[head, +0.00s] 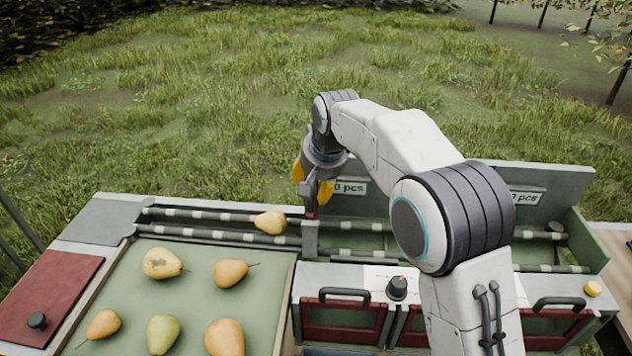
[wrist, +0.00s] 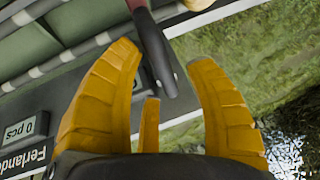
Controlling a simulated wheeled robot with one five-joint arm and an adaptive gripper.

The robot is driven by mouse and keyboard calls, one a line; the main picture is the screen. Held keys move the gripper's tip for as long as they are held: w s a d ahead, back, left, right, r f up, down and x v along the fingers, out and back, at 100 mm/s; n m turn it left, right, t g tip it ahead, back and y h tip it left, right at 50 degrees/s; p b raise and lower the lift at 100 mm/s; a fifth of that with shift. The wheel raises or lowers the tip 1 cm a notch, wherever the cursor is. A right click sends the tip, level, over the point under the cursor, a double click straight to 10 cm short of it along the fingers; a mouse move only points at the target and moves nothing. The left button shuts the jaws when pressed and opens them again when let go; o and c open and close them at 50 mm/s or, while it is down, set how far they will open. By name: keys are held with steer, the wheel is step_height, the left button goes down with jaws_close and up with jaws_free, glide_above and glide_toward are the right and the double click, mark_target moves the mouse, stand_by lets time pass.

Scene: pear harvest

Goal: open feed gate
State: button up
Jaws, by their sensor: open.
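A gap shows between each finger and the lever. In the head view the gate's grey post (head: 310,238) stands at the end of the left rollers, below my gripper; the lever is mostly hidden there. A yellow pear (head: 270,222) rests on the rollers just left of the post.
A green tray (head: 205,270) with several pears lies at front left, beside a dark red panel (head: 50,295). A black knob (head: 397,288) and red-fronted bins with handles (head: 344,294) are at front right. Upright panels labelled "0 pcs" (head: 350,187) stand behind the lane.

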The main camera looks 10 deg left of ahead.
jaws_close()
stand_by(0.4)
step_height(320, 180, up, 4)
steer(key=p, duration=0.3)
steer(key=shift+f, duration=0.3)
jaws_free()
steer(key=shift+f, duration=0.2)
steer(key=shift+r, duration=0.1)
